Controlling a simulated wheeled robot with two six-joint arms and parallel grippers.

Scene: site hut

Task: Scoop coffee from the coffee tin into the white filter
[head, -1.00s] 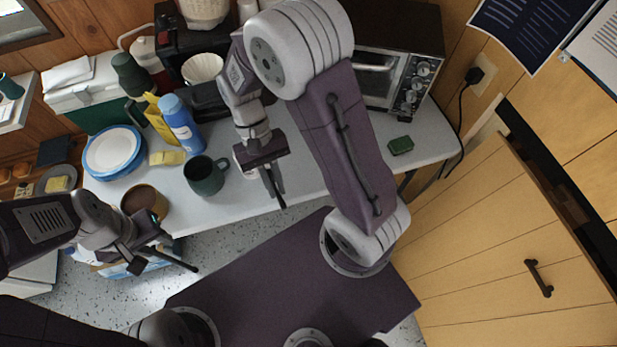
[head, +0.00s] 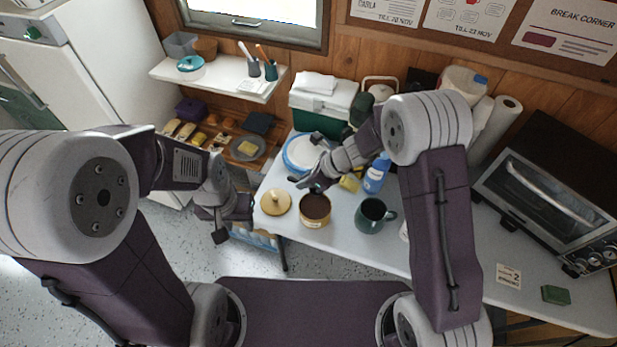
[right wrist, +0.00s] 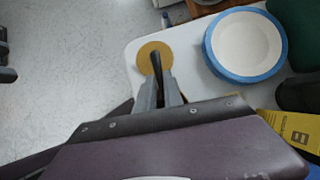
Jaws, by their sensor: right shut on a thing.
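The coffee tin (head: 315,222), open with brown coffee showing, stands near the table's front edge. Its tan lid (head: 276,202) lies left of it, and also shows in the right wrist view (right wrist: 146,52). My right gripper (head: 307,182) is just behind and above the tin. In the right wrist view it (right wrist: 158,88) is shut on a thin dark handle (right wrist: 156,64), likely the scoop's; no bowl can be made out. My left gripper (head: 229,222) looks open and empty, left of the table edge. The white filter is not visible; my right arm covers that area.
A green mug (head: 373,217) stands right of the tin, with a blue bottle (head: 375,177) behind it. White and blue plates (head: 300,152) and a green cooler (head: 322,103) are further back. A toaster oven (head: 550,205) stands right.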

